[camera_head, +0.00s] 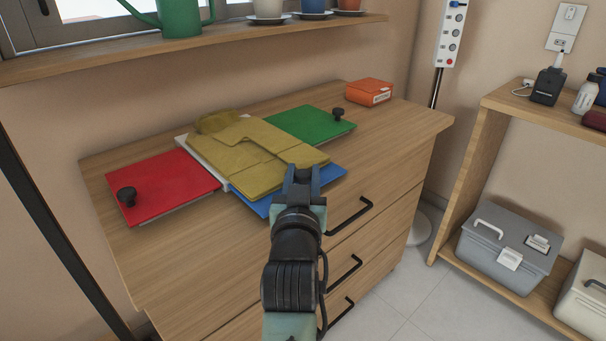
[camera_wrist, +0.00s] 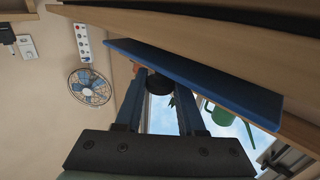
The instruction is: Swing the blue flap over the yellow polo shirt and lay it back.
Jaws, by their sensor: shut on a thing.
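The yellow polo shirt (camera_head: 240,150) lies partly folded on the middle of a folding board, its near end over part of the blue flap. The blue flap (camera_head: 331,174) shows at the board's near side, low and roughly flat, in front of the shirt. In the wrist view the blue flap (camera_wrist: 205,82) is seen almost edge-on. My gripper (camera_head: 303,174) is at the flap's near edge. In the wrist view its fingers (camera_wrist: 160,88) are shut on the flap's black knob (camera_wrist: 158,83). The gripper hides part of the flap and the knob in the head view.
A red flap (camera_head: 170,185) with a black knob lies flat at left, and a green flap (camera_head: 305,123) with a knob at back right. An orange box (camera_head: 369,92) stands at the dresser top's back right. A shelf (camera_head: 200,53) with a green watering can (camera_head: 180,16) is above.

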